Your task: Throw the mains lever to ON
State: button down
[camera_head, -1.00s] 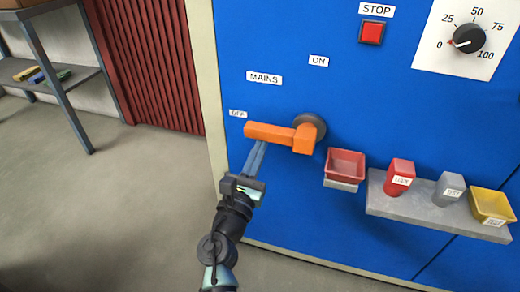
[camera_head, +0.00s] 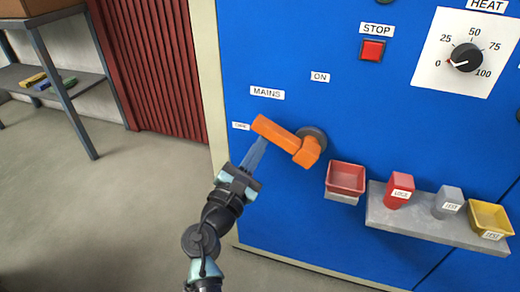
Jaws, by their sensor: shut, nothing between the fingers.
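The orange mains lever (camera_head: 280,136) sits on a round grey hub (camera_head: 313,137) on the blue panel. Its handle points left and tilts upward, with its free end near the OFF label (camera_head: 240,126). The MAINS label (camera_head: 267,93) is above it, and the ON label (camera_head: 320,77) is above the hub. My gripper (camera_head: 263,140) is shut and empty. Its fingertips are at the underside of the lever's handle, near the free end. Whether they touch it I cannot tell for sure.
A red bin (camera_head: 346,178) is on the panel right of the lever. A grey shelf (camera_head: 430,228) holds a red tag block (camera_head: 398,190), a grey one (camera_head: 447,202) and a yellow bin (camera_head: 490,218). A red STOP button (camera_head: 372,50) and a dial (camera_head: 466,57) are above. Open floor lies left.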

aim_at(266, 132)
jog(key=r+m, duration=0.1)
jog(key=r+m+p, duration=0.1)
jog(key=r+m, duration=0.1)
jog(key=shift+s+d+m+g+h, duration=0.1)
jog(key=shift+d+m+g+h, duration=0.2)
jog(key=shift+d+g+h, duration=0.1)
jog(key=m+p, duration=0.1)
jog(key=d+r+m, duration=0.1)
jog(key=r+m+g+p, duration=0.1)
jog(key=m, duration=0.1)
jog(key=shift+s+d+r+p, duration=0.25)
jog(key=shift+d+p, duration=0.05)
jog(key=shift+p, duration=0.05)
jog(key=shift+s+d+r+m+g+p, duration=0.3)
jog(key=shift+d+m+p, duration=0.35)
jog(key=shift+m, duration=0.4)
jog(key=shift+s+d+r+m+g+p, duration=0.15)
jog(key=shift+d+r+m+g+p, duration=0.2)
jog(key=shift+d+m+p, duration=0.5)
jog(key=shift+s+d+r+m+g+p, duration=0.25)
jog(key=shift+d+r+m, duration=0.2)
jog(key=shift+m, duration=0.75)
jog(key=shift+w, duration=0.1)
